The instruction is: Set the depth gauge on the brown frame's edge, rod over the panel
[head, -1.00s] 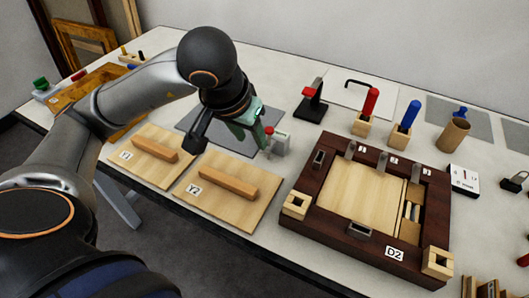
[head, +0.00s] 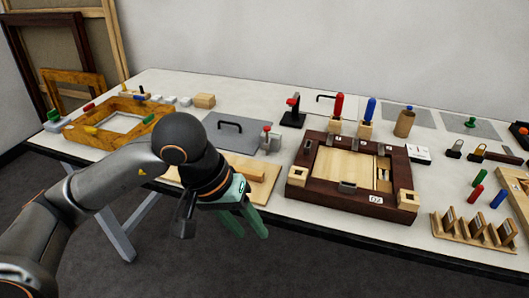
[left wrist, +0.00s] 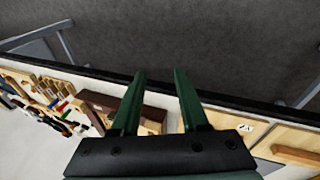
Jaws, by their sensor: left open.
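The dark brown frame (head: 297,176), tagged D2, lies flat on the table right of centre in the head view. A pale wooden panel (head: 343,165) sits inside it. A small grey block with a red knob (head: 270,141) stands left of the frame, and a black stand with a red part (head: 292,113) stands behind; I cannot tell for certain which is the depth gauge. My left gripper (head: 250,231) is open and empty at the table's front edge, left of the frame. Its green fingers also show apart in the left wrist view (left wrist: 159,78). My right gripper is out of view.
A yellowish frame (head: 85,132) lies at the left. A grey mat with a black handle (head: 230,127) lies behind my left arm. Red and blue handled tools (head: 338,108) stand behind the brown frame. A wooden rack (head: 465,233) stands front right.

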